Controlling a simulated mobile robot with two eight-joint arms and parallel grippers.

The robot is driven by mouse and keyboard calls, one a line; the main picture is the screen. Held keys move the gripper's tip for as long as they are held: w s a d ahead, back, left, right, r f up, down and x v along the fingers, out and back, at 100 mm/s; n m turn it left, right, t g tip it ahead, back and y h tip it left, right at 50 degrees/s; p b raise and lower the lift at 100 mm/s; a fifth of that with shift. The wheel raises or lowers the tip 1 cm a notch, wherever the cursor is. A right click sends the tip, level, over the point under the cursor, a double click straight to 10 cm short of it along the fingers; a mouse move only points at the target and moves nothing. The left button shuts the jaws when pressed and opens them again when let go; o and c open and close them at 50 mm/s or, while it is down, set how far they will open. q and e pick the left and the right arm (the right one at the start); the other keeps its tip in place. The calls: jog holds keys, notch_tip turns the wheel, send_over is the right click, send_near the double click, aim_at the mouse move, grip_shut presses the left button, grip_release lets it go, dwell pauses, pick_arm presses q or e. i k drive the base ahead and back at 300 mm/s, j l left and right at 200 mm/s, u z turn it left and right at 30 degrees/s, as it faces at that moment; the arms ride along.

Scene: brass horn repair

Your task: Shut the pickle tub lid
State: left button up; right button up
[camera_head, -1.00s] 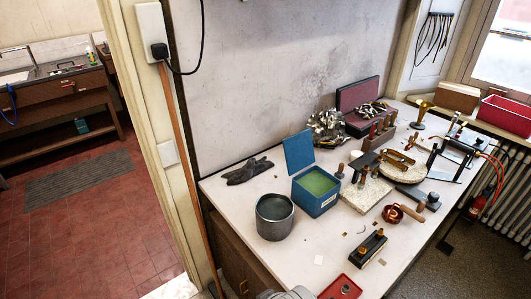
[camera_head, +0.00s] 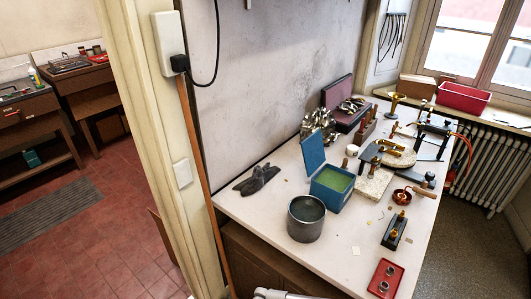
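The pickle tub (camera_head: 327,198) is a blue square box holding green liquid, on the white bench top. Its blue lid (camera_head: 313,151) stands open, tilted up at the tub's back left edge, and the green liquid lies uncovered. Neither of my grippers shows. A pale grey part of my own arm shows at the bottom edge, well in front of the tub, and its gripper end is out of sight.
A grey metal pot (camera_head: 306,228) stands close in front of the tub. Dark gloves (camera_head: 257,179) lie behind left. A pale slab (camera_head: 374,186) is right of the tub. A red tray (camera_head: 385,281) sits at the front. Bare bench (camera_head: 345,251) lies between pot and tray.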

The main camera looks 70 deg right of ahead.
aim_at(312, 145)
jog(key=i+j+z, duration=0.1)
jog(key=i+z, duration=0.15)
jog(key=i, duration=0.15)
jog(key=i+j+z, duration=0.25)
jog(key=i, duration=0.15)
jog(key=i+j+z, duration=0.15)
jog(key=i+z, duration=0.35)
jog(key=z, duration=0.25)
jog(key=i+j+z, duration=0.15)
jog(key=z, duration=0.35)
jog(key=i+j+z, duration=0.2)
jog(key=z, duration=0.25)
jog(key=i+j+z, duration=0.15)
jog(key=z, duration=0.3)
jog(key=j+z, duration=0.35)
jog(key=z, duration=0.15)
jog(key=i+j+z, duration=0.1)
jog(key=j+z, duration=0.35)
jog(key=l, duration=0.15)
